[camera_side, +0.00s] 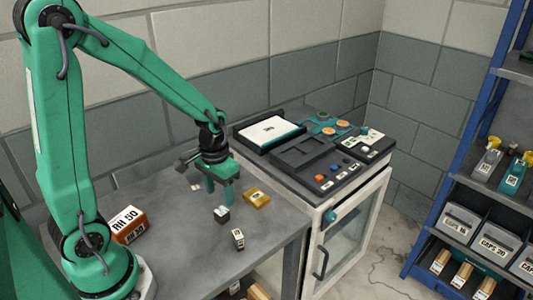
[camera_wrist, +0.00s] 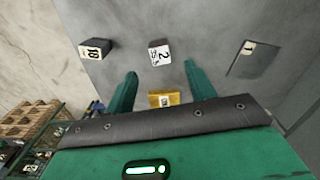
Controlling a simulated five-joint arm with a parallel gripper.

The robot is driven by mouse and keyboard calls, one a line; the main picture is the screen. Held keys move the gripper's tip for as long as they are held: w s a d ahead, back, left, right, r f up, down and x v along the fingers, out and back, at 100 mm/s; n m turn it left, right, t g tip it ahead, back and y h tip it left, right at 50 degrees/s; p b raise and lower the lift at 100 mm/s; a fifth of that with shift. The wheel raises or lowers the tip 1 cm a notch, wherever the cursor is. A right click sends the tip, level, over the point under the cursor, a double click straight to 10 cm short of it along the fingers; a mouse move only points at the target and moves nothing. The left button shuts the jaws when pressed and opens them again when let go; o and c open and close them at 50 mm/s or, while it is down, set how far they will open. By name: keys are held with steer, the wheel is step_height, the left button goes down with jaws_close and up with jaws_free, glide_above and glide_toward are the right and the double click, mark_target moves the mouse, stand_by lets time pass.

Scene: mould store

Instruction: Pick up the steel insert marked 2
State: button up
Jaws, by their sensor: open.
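The steel insert marked 2 (camera_wrist: 160,52) is a small dark block with a white label. In the wrist view it lies on the grey table just beyond the gap between my fingertips, touching neither. In the side view a small dark block with a pale top (camera_side: 222,213) in front of my fingers appears to be it; its number is unreadable there. My gripper (camera_side: 220,202) is open and empty, fingers pointing down above the table. It also shows in the wrist view (camera_wrist: 160,71).
Inserts marked 10 (camera_wrist: 97,48) and 1 (camera_wrist: 255,58) lie left and right of it. A yellow block (camera_side: 257,198) lies right of my fingers. An orange box (camera_side: 127,225) stands at the left. A machine (camera_side: 325,150) adjoins the table; shelves (camera_side: 470,190) are at the far right.

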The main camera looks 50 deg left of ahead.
mark_target(221, 211)
steer(key=shift+f, duration=1.2)
steer(key=shift+f, duration=2.6)
jaws_close()
